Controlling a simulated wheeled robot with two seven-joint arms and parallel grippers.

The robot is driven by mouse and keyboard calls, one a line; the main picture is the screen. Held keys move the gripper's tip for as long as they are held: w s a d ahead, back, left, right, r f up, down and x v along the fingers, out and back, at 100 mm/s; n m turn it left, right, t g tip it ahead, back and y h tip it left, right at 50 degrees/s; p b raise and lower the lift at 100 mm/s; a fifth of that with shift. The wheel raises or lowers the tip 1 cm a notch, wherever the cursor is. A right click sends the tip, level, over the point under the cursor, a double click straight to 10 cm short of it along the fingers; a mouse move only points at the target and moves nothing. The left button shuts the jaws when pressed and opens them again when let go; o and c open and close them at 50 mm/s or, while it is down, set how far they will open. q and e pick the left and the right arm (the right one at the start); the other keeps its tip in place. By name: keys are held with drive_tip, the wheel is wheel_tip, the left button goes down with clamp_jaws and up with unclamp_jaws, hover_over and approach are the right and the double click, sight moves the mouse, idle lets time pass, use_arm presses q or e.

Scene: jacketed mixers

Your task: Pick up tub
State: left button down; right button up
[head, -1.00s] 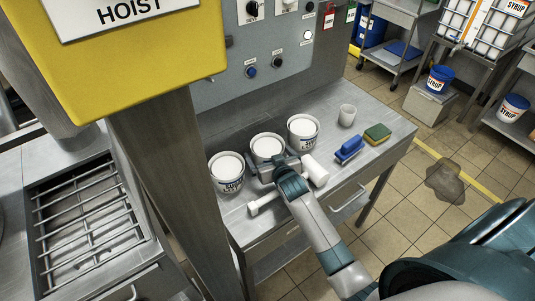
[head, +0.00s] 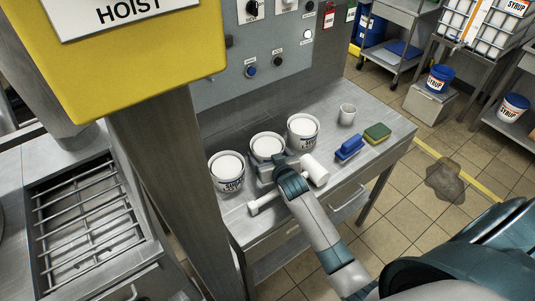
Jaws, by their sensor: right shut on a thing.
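Three white tubs with white lids stand in a row on the steel bench: a left tub (head: 228,170), a middle tub (head: 267,147) and a right tub (head: 303,130). The left and right ones show dark print. My right gripper (head: 264,168) is at the near side of the middle tub and shut on it. My wrist hides its fingertips and the lower front of that tub. I cannot tell whether the tub is clear of the bench. My left gripper is out of view.
A white mallet (head: 314,170) lies in front, under my wrist. A steel post (head: 170,170) stands to the left.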

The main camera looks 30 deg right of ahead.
sight(263, 139)
drive_tip(key=shift+r, duration=0.15)
drive_tip(key=shift+r+b, duration=0.4)
drive_tip(key=shift+r, duration=0.45)
wheel_tip(263, 139, up, 2)
drive_tip(key=shift+d+r+b, duration=0.1)
drive_tip(key=shift+r+b, duration=0.05)
drive_tip(key=shift+b, duration=0.4)
drive_tip(key=s+d+r+b, duration=0.3)
drive_tip(key=s+d+r, duration=0.3)
drive_tip(key=d, duration=0.3)
drive_tip(key=shift+s+d+r, duration=0.2)
drive_tip(key=shift+d+r, duration=0.1)
drive_tip(key=shift+r, duration=0.15)
